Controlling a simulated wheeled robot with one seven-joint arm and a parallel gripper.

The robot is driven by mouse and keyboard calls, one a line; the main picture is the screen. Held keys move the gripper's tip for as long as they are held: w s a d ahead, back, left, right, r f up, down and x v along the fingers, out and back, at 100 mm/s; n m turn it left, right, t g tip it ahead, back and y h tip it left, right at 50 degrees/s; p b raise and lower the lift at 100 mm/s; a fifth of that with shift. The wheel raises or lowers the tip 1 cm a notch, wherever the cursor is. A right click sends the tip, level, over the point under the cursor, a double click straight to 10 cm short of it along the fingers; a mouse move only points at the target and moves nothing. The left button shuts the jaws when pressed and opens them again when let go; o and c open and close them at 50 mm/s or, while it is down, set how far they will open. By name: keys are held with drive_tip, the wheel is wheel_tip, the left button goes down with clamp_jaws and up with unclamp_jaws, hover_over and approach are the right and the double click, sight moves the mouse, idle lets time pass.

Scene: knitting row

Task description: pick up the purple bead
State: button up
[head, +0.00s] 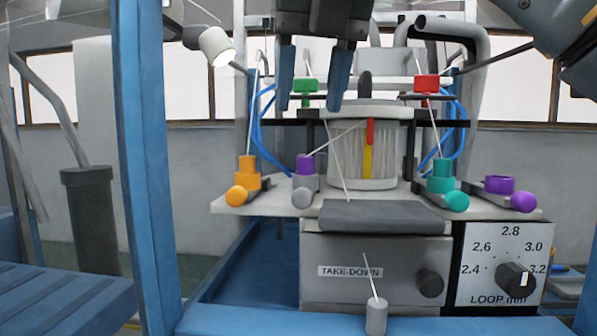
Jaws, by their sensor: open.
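My gripper (310,105) hangs at the top centre with two blue fingers pointing down, spread apart with nothing visible held. Two purple pieces could be the bead. A small purple cylinder (305,163) sits on a grey holder with a round grey end (302,197), below my fingertips in the picture, with a thin white rod or yarn at it. A wider purple piece (500,185) sits on a dark base at the right end of the white shelf (385,203), beside a purple round end (523,202). I cannot tell which one is the bead.
A thread-wrapped drum (380,150) stands just right of my fingers. Orange (247,180) and teal (440,184) pieces share the shelf. Green (305,86) and red (427,84) pieces stand higher. A blue post (147,170) rises at left. A grey pad (385,216) lies in front.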

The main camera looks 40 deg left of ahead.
sight(305, 157)
drive_tip(key=shift+w+p+x, duration=0.15)
drive_tip(key=shift+p+x, duration=0.05)
drive_tip(key=shift+x, duration=1.9)
drive_tip(key=shift+w+p+x, duration=0.2)
drive_tip(key=shift+x, duration=1.9)
drive_tip(key=shift+r, duration=0.1)
drive_tip(key=shift+c, duration=0.3)
clamp_jaws()
